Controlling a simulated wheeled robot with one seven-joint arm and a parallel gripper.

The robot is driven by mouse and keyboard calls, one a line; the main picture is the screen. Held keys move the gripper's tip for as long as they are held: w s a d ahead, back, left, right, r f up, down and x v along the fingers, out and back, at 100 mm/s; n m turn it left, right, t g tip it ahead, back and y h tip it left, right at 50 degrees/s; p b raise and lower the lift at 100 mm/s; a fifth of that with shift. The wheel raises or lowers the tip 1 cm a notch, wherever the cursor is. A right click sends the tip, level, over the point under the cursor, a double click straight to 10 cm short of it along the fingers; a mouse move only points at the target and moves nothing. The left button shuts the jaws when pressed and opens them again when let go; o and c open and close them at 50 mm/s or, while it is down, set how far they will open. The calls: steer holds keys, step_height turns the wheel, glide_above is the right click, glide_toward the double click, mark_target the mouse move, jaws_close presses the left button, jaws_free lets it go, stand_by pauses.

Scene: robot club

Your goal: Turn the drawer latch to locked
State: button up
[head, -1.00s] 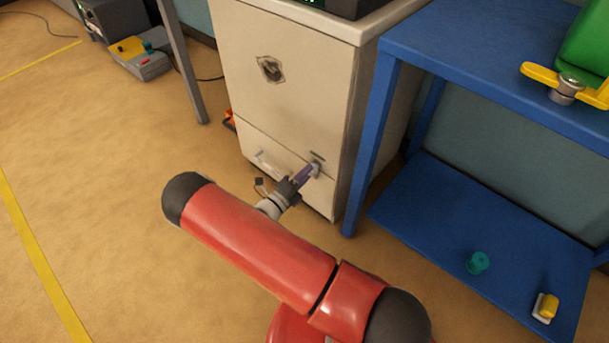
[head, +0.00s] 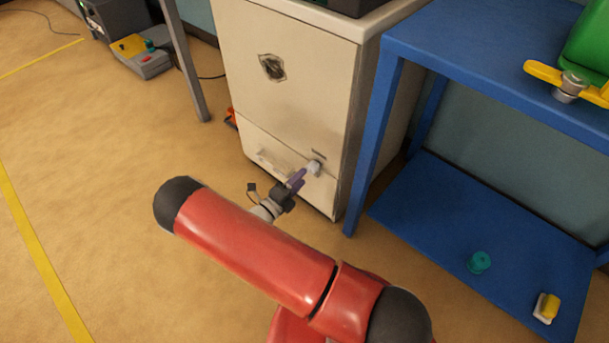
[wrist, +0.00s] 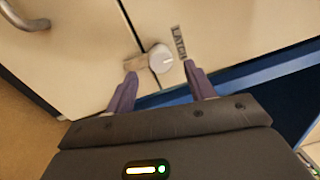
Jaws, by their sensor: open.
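The drawer latch (wrist: 160,58) is a round pale knob with a tan bar on the cabinet front, and a "LATCH" label (wrist: 179,43) is beside it. In the wrist view the tan bar points left from the knob, across the dark seam. In the head view the latch (head: 314,167) sits at the right of the cream cabinet's drawer (head: 288,172). My gripper (wrist: 160,82) is open, with its purple fingers apart on either side below the knob and nothing between them. In the head view my gripper (head: 301,178) is just in front of the latch.
A metal drawer handle (wrist: 28,20) is at the upper left of the wrist view. A blue shelf unit (head: 470,190) stands close on the cabinet's right, holding a teal spool (head: 479,262) and a yellow-and-white item (head: 546,308). The floor at left is mostly clear.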

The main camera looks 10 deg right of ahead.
steer(key=shift+v, duration=2.25)
steer(key=s+d+r+m+g+y, duration=0.2)
steer(key=s+d+r+m+g, duration=0.15)
steer(key=r+m, duration=0.3)
steer(key=s+d+r+m+g+y, duration=0.2)
steer(key=r+m+g, duration=0.2)
steer(key=r+m, duration=0.3)
steer(key=s+d+r+m+g+y, duration=0.1)
steer(key=s+d+r+m+g, duration=0.25)
steer(key=m, duration=0.55)
steer(key=s+r+m+t+y, duration=0.2)
steer(key=s+r+m+y, duration=0.3)
steer(key=s+r+m, duration=0.2)
steer(key=s+a+r+m+t+y, duration=0.1)
steer(key=s+r+m+t+y, duration=0.2)
steer(key=r+m, duration=0.9)
steer(key=shift+s+a+t+y, duration=0.25)
steer(key=shift+s+y, duration=0.85)
steer(key=shift+s, duration=1.1)
steer(key=shift+r, duration=0.15)
